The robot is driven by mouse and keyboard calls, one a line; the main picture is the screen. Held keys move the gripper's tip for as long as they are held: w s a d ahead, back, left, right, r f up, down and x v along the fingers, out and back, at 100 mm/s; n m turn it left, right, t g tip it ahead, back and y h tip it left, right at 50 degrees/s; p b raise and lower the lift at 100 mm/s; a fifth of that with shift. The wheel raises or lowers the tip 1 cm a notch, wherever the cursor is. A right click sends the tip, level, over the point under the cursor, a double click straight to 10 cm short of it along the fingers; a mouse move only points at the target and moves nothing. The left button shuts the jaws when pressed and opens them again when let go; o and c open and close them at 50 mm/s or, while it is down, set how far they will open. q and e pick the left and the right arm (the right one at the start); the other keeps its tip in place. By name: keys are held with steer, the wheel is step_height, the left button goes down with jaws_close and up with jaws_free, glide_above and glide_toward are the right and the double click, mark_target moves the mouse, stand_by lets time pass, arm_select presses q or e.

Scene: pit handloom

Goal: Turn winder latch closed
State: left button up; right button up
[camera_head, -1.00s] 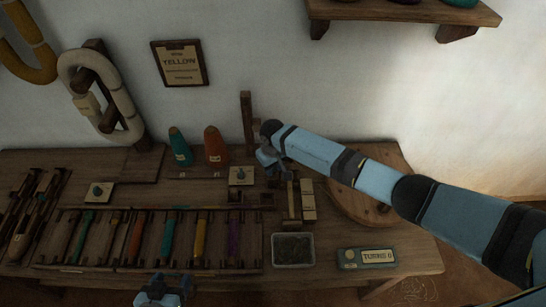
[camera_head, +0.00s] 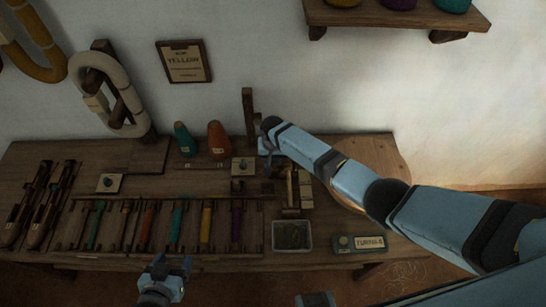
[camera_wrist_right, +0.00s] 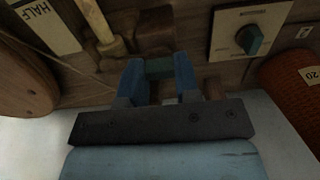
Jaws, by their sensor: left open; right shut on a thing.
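My right gripper (camera_head: 266,150) is at the winder post (camera_head: 248,115) on the back of the bench, behind the knob plate. In the right wrist view its two blue fingers (camera_wrist_right: 160,88) are shut on a small dark green piece (camera_wrist_right: 160,67), which looks like the winder latch. Its full shape and turn angle are mostly hidden by the fingers, and in the head view my arm covers it. My left gripper (camera_head: 172,268) is open and empty, low in front of the bench edge.
A knob plate (camera_head: 244,167) and orange cone (camera_head: 217,140) stand left of my right gripper. A bobbin rack (camera_head: 255,240), a grey tray (camera_head: 292,236), a turns counter (camera_head: 360,243) and a round wooden disc (camera_head: 385,155) are nearby. A shelf (camera_head: 400,16) hangs above.

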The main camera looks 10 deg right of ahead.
stand_by(0.3)
steer(key=o, duration=0.9)
steer(key=shift+r, duration=0.15)
steer(key=shift+r+p, duration=0.65)
steer(key=shift+r, duration=6.15)
steer(key=shift+f, duration=0.1)
